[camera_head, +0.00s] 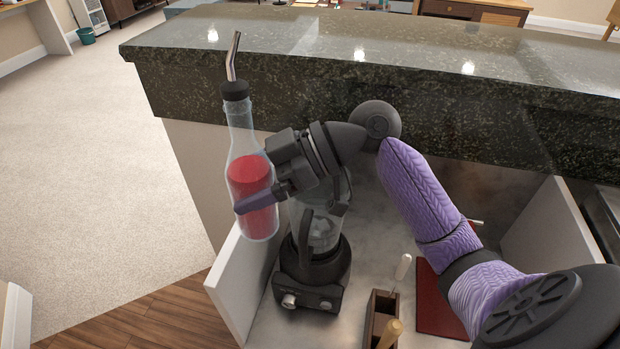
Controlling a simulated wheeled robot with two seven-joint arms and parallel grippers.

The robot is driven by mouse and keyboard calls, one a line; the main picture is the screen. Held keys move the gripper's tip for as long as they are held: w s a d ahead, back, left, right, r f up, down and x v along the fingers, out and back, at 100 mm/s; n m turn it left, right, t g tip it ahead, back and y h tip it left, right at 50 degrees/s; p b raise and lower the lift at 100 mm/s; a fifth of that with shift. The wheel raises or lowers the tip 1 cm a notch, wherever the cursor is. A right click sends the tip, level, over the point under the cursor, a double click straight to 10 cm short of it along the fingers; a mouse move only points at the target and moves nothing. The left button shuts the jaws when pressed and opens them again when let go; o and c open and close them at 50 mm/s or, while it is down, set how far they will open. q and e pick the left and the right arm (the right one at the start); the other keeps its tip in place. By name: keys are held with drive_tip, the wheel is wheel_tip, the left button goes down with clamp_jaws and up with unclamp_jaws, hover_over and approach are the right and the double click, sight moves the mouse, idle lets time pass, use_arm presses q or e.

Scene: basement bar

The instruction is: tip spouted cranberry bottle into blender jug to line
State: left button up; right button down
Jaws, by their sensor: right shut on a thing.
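The cranberry bottle (240,133) is clear glass with red liquid in its lower half, a black cap and a bent metal spout. It stands nearly upright in the air, left of the blender. My right gripper (259,197) is shut on the bottle's body, its arm reaching in from the right. The blender jug (319,225) is clear and sits on a black base (310,273) on the lower counter. My gripper and wrist hide the jug's upper part. I cannot make out a line on the jug. My left gripper is not in view.
A dark granite bar ledge (400,80) rises behind the blender. A low white side panel (238,285) stands left of it. A brown holder (380,310) with handled tools and a red board (435,300) lie to the right.

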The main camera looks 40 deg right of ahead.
drive_tip(key=shift+w+d+r, duration=0.45)
drive_tip(key=shift+w, duration=0.2)
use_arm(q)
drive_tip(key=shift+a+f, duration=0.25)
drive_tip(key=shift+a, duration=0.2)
use_arm(e)
drive_tip(key=shift+r, duration=0.15)
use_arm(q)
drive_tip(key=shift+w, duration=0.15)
